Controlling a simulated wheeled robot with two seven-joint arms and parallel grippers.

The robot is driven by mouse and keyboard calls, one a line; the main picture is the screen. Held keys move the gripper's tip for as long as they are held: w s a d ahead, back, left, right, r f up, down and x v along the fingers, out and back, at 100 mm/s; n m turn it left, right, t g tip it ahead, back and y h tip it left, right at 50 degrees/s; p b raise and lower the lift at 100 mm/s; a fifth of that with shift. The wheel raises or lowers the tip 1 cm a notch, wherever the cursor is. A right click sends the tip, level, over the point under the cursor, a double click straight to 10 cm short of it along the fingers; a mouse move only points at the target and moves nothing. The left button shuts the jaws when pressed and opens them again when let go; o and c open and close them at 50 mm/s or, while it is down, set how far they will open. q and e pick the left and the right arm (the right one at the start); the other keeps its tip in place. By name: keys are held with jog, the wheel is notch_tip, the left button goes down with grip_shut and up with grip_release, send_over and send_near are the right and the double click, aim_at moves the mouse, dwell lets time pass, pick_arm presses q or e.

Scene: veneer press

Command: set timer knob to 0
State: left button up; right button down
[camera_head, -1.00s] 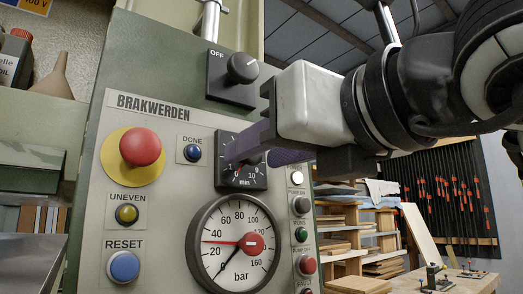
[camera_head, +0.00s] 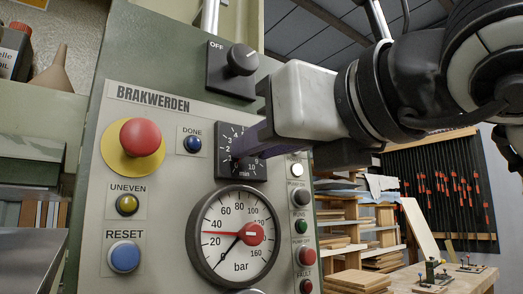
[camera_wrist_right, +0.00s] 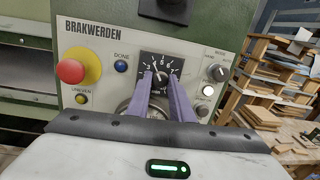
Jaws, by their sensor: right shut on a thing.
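The timer dial (camera_head: 222,138) is a black square plate with white minute marks on the grey-green panel, right of the blue DONE button. My right gripper (camera_head: 240,152) reaches it from the right, with its purple fingers at the dial's centre. In the right wrist view, the timer knob (camera_wrist_right: 160,78) is between the two fingertips, and the gripper is shut on it. The dial plate (camera_wrist_right: 155,60) shows above the fingers. The fingers cover much of the knob, and I cannot tell where its pointer stands. My left gripper is not in view.
Below the dial is a round pressure gauge (camera_head: 215,250). Above is the black OFF selector knob (camera_head: 242,62). A red mushroom button (camera_head: 140,137) and blue RESET button (camera_head: 124,256) are left. Small buttons line the panel's right edge. Wood shelves (camera_head: 345,225) stand beyond.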

pick_arm(q)
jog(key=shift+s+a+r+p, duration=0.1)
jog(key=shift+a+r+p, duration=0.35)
jog(key=shift+p, duration=0.6)
pick_arm(e)
jog(key=n+g, duration=0.1)
jog(key=n, duration=0.7)
jog(key=n+y, duration=0.1)
jog(key=n, duration=0.7)
jog(key=n+g+y, duration=0.1)
jog(key=n, duration=0.8)
jog(key=shift+w+d+r+g, duration=0.2)
jog(key=shift+g, duration=0.1)
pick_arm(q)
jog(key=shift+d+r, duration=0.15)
pick_arm(e)
jog(key=c, duration=1.6)
grip_release()
